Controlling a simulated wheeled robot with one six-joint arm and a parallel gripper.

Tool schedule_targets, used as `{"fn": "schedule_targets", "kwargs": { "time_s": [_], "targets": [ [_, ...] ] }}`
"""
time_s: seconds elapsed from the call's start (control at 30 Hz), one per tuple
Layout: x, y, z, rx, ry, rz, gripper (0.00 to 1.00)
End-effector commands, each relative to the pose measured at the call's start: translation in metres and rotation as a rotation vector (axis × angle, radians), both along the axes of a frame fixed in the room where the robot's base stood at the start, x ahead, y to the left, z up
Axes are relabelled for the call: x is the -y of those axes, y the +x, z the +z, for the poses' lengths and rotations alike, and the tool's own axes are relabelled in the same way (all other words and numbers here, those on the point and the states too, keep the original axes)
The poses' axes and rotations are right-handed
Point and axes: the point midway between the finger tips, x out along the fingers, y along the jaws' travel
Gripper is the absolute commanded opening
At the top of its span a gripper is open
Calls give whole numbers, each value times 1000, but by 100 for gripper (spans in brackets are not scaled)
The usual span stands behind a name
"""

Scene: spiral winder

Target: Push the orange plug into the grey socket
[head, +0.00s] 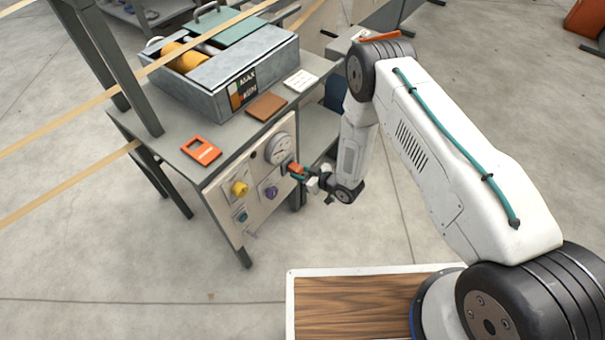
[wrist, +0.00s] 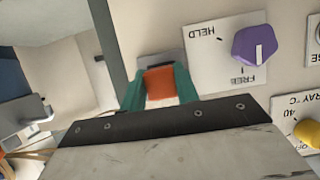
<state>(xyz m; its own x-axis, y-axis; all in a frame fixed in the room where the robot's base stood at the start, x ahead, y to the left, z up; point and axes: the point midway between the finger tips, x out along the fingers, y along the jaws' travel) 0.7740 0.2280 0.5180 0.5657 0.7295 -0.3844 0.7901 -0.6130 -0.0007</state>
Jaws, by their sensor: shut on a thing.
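The orange plug (wrist: 159,83) sits between the two teal fingers of my gripper (wrist: 160,92) in the wrist view. My gripper is shut on it. The grey socket (wrist: 158,60) shows as a grey edge just beyond the plug, in line with it. The plug hides most of the socket, so I cannot tell how deep the plug sits or whether they touch. In the head view the plug (head: 294,168) is small, at the right part of the control panel, with my gripper (head: 300,174) reaching it from the right.
The panel (head: 225,203) carries a purple knob (wrist: 254,44) marked HELD and FREE, a yellow knob (head: 239,188) and a round gauge (head: 278,149). A grey post (wrist: 107,40) stands left of the plug. The bench top holds a grey metal box (head: 210,85) and an orange-red frame (head: 201,150).

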Motion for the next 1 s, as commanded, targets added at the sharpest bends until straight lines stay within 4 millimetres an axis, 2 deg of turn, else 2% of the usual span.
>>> {"fn": "schedule_targets", "kwargs": {
  "time_s": [0.27,0.3,0.37,0.67,1.0],
  "targets": [
    [-5,3,0,1,0,1,10],
    [-5,3,0,1,0,1,42],
    [-5,3,0,1,0,0,56],
    [-3,2,1,0,0,0,56],
    [34,-26,20,-1,0,-3,56]
  ]
}}
